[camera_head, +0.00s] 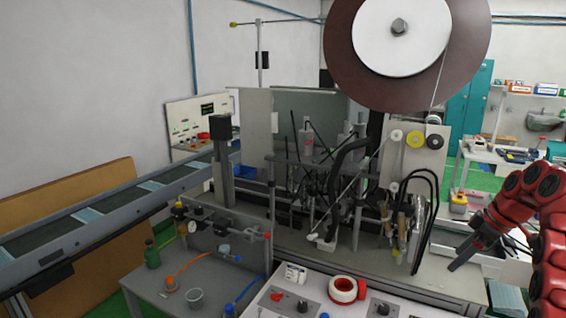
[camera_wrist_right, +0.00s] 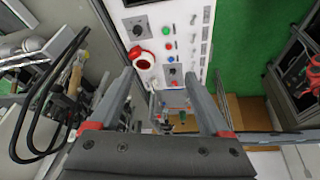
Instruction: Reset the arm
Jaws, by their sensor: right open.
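My right arm (camera_head: 540,195) is red and comes in from the right edge of the head view. Its gripper (camera_head: 458,266) points down and left, beside the right end of the machine's bench. In the right wrist view the two grey fingers of the right gripper (camera_wrist_right: 160,105) stand wide apart with nothing between them. Beyond the fingers are the white control panel and the floor. My left arm and gripper are not in view.
The mask machine (camera_head: 335,185) with a large reel (camera_head: 400,28) fills the middle. A conveyor (camera_head: 100,222) runs to the left. Black looped cables (camera_head: 428,205) stand left of my right gripper. A cluttered table stands behind right.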

